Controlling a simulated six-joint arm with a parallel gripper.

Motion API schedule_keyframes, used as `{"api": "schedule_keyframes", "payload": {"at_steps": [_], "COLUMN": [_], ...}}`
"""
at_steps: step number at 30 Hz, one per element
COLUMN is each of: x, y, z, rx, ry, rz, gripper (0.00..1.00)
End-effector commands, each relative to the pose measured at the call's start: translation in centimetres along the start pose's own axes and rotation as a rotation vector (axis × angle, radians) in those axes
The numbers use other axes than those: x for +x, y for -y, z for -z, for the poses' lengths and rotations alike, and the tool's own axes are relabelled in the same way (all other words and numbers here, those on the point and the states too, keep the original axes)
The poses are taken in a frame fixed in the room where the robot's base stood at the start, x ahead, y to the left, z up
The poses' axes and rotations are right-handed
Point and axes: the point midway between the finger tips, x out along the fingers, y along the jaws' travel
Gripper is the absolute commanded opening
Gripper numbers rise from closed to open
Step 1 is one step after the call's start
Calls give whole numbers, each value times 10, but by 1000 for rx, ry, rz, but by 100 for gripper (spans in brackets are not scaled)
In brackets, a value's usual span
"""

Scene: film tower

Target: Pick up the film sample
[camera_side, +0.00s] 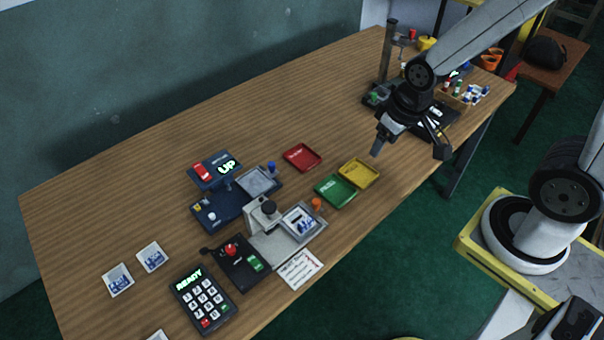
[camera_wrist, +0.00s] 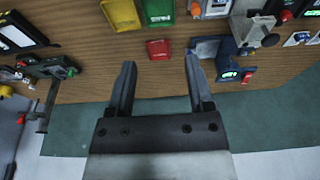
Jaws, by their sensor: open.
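My gripper (camera_side: 408,148) is open and empty, held above the right part of the wooden table. In the wrist view its two fingers (camera_wrist: 160,62) are spread, with nothing between them. A white-framed square with a dark and blue picture (camera_side: 300,219) lies on the grey stage of a small press-like device; it looks like a film sample. Two white squares with blue pictures (camera_side: 118,280) (camera_side: 152,257) lie flat on the table at the left. I cannot tell which is the task's film sample. My gripper is well apart from all of them.
Red (camera_side: 302,157), yellow (camera_side: 358,172) and green (camera_side: 336,190) trays lie mid-table. A blue device (camera_side: 220,205) and a grey press with a black knob (camera_side: 268,207) stand left of them. A keypad reading READY (camera_side: 203,300) is nearer the front. The table's back left is clear.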

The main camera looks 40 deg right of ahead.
Motion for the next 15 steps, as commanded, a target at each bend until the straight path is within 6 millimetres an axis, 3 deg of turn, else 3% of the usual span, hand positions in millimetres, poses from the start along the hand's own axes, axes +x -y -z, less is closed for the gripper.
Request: {"api": "schedule_keyframes", "payload": {"at_steps": [15], "x": [6], "y": [4], "z": [3], "rx": [63], "ry": [19], "rz": [15], "gripper": [65]}}
